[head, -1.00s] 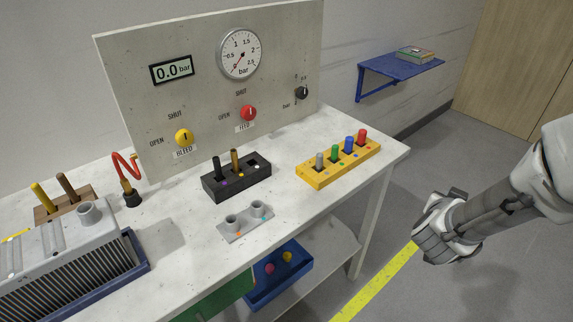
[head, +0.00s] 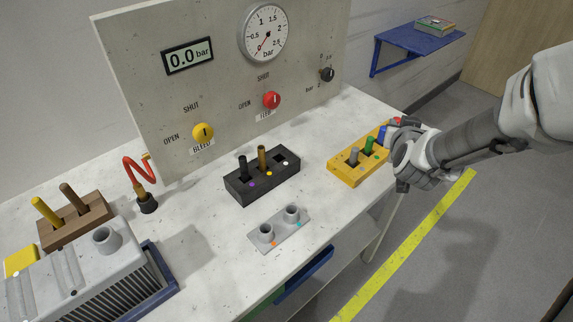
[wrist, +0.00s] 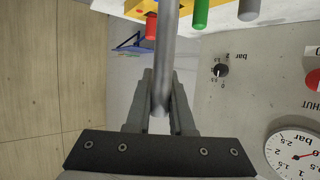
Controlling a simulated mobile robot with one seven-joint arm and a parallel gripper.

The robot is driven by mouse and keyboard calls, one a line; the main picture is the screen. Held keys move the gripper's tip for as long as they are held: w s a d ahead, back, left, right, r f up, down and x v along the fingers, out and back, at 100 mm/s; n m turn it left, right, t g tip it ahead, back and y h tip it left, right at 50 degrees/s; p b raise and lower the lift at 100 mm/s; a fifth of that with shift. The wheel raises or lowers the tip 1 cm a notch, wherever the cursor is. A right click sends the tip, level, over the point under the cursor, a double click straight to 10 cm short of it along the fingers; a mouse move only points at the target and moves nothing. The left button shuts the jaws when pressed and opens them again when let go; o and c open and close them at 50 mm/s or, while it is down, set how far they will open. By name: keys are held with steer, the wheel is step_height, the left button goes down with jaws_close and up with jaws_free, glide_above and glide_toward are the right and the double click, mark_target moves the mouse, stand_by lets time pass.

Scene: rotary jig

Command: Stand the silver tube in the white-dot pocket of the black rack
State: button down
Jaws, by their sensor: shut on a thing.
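My gripper (wrist: 160,85) is shut on a silver tube (wrist: 168,45) in the wrist view; the tube runs from between the fingers to the top edge, where its far end is out of frame. In the head view my gripper (head: 408,158) is beside the right end of the yellow rack, and the held tube is not clearly visible. The black rack (head: 245,192) stands mid-table. Its white-dot pocket (head: 280,158), at the right end, is empty. A black tube (head: 243,168) and a brass tube (head: 262,158) stand in its other pockets.
The yellow rack (head: 345,176) holds grey (head: 354,157), green (head: 369,146), blue and red tubes. A grey two-cup holder (head: 279,236) sits in front of the black rack. The gauge panel (head: 225,95) rises behind. Clear tabletop lies between the two racks.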

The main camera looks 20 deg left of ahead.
steer(key=s+a+r+n+g+y+p, duration=0.1)
steer(key=a+r+n+g+y, duration=0.1)
steer(key=a+n+y, duration=0.35)
steer(key=s+a+r+n+g+y, duration=0.1)
steer(key=a+r+n+y, duration=0.1)
steer(key=a, duration=0.7)
steer(key=g+b, duration=0.1)
steer(key=b, duration=0.4)
glide_above(274, 151)
steer(key=shift+n+y, duration=0.25)
steer(key=shift+y, duration=0.1)
step_height(274, 151, down, 6)
steer(key=shift+d+f, duration=0.1)
steer(key=shift+f, duration=0.05)
steer(key=shift+f+b, duration=0.75)
steer(key=shift+f, duration=1.25)
steer(key=shift+f+b, duration=0.3)
steer(key=c, duration=0.8)
jaws_free()
steer(key=shift+r, duration=0.1)
steer(key=shift+r, duration=0.1)
